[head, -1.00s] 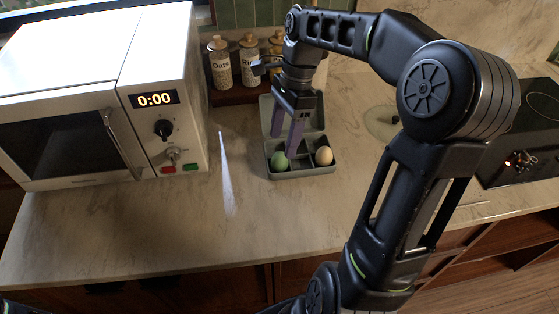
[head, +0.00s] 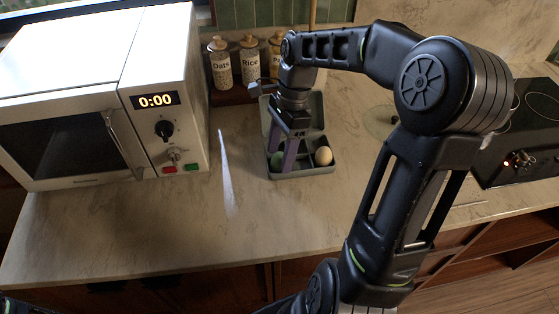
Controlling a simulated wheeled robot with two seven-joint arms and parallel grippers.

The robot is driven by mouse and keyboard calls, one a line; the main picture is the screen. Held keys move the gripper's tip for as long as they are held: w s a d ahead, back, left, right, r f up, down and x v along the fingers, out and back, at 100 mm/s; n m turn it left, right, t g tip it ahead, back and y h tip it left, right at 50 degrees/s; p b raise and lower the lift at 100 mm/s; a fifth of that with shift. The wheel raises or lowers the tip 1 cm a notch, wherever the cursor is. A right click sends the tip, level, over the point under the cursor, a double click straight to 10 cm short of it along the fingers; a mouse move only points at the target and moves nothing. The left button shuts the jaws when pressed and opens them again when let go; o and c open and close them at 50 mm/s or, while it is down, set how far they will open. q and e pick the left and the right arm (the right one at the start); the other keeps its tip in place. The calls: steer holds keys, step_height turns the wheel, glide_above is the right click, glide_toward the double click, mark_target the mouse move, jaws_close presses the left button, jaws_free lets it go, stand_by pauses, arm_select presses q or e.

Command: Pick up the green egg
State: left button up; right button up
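The green egg (head: 276,161) sits in the front left compartment of a grey egg box (head: 311,172) on the counter. It is partly hidden behind a finger of my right gripper (head: 281,165). The gripper points down into the box, with its two purple-grey fingers spread apart around or beside the green egg; I cannot tell whether they touch it. A beige egg (head: 323,156) sits in the compartment to the right. The box's lid stands open at the back, partly hidden by my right arm. My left gripper is not in view.
A white microwave (head: 158,60) stands to the left of the box. Jars labelled Oats (head: 220,66) and Rice (head: 250,62) stand on a dark shelf behind it. A black hob (head: 525,150) is at the right. The counter (head: 150,215) in front is clear.

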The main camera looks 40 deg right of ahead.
mark_target(280, 154)
steer(key=c, duration=0.7)
steer(key=shift+r, duration=0.15)
steer(key=shift+c, duration=0.2)
steer(key=shift+s+a+r+b, duration=0.1)
steer(key=shift+s+r+b, duration=0.1)
steer(key=shift+b, duration=0.25)
step_height(280, 154, up, 5)
steer(key=shift+w, duration=0.1)
steer(key=shift+r+p, duration=0.7)
steer(key=shift+r, duration=0.2)
steer(key=s+a, duration=0.4)
steer(key=s, duration=0.4)
steer(key=s+a, duration=0.5)
steer(key=s, duration=0.4)
steer(key=shift+s+a+f, duration=0.15)
steer(key=shift+a+f, duration=0.1)
